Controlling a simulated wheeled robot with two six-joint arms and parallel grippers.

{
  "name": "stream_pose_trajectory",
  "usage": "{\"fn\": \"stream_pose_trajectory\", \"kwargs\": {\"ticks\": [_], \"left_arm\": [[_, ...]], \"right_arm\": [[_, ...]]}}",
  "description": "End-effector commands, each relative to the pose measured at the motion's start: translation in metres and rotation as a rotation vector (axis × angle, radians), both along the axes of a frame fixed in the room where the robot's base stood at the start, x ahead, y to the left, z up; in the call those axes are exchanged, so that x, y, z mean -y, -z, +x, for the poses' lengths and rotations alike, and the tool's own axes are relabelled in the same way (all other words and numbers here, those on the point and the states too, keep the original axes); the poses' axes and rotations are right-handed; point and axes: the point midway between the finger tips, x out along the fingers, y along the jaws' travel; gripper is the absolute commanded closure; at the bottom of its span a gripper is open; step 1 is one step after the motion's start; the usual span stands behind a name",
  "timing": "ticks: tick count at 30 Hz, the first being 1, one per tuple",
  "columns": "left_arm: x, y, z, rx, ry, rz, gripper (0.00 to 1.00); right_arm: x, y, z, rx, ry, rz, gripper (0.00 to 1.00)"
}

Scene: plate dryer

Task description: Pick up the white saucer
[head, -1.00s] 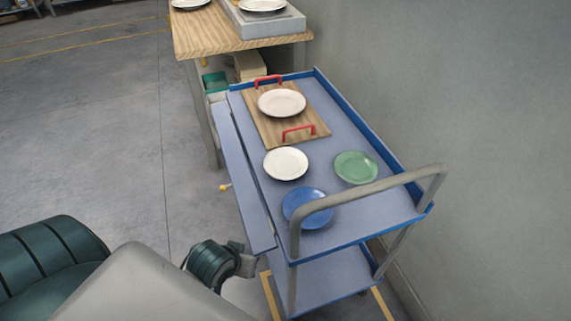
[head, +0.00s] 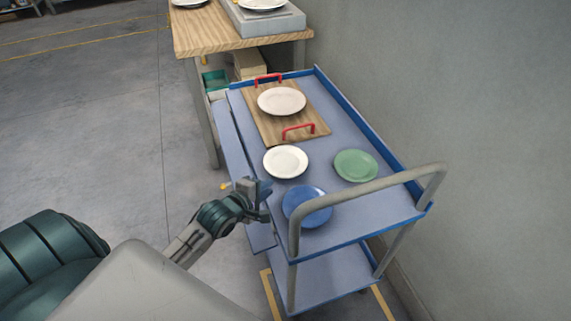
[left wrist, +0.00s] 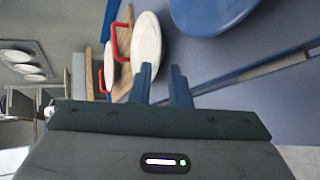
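The white saucer (head: 286,161) lies flat on the blue-grey top of the trolley, in front of the wooden board. In the left wrist view the saucer (left wrist: 147,38) shows just beyond the fingertips, seen sideways. My left gripper (head: 260,192) is at the trolley's left edge, to the lower left of the saucer and apart from it in the head view. In the left wrist view its two blue fingers (left wrist: 163,78) stand apart with nothing between them. My right gripper is not in view.
A blue plate (head: 307,206) and a green plate (head: 356,166) lie near the saucer. A larger white plate (head: 282,101) sits on the wooden board (head: 268,127) with red handles. The trolley's grey push bar (head: 370,190) rises at the near right. A wooden table (head: 215,35) stands behind.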

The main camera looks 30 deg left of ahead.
Motion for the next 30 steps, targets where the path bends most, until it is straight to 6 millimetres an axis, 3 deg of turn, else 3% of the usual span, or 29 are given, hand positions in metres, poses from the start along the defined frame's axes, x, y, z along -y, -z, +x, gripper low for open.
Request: {"fn": "stream_pose_trajectory", "kwargs": {"ticks": [6, 14, 21, 30], "left_arm": [[0.002, 0.014, 0.033, 0.001, -0.005, -0.008, 0.84], [0.004, 0.022, 0.053, 0.001, -0.003, -0.006, 0.84], [0.007, 0.036, 0.086, 0.0, -0.002, -0.005, 0.84], [0.007, 0.04, 0.093, 0.0, -0.001, -0.003, 0.84]], "right_arm": [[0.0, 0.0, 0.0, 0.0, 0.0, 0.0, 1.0], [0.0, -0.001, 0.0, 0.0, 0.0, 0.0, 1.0], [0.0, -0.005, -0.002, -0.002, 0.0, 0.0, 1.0], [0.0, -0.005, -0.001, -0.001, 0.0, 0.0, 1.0]]}}
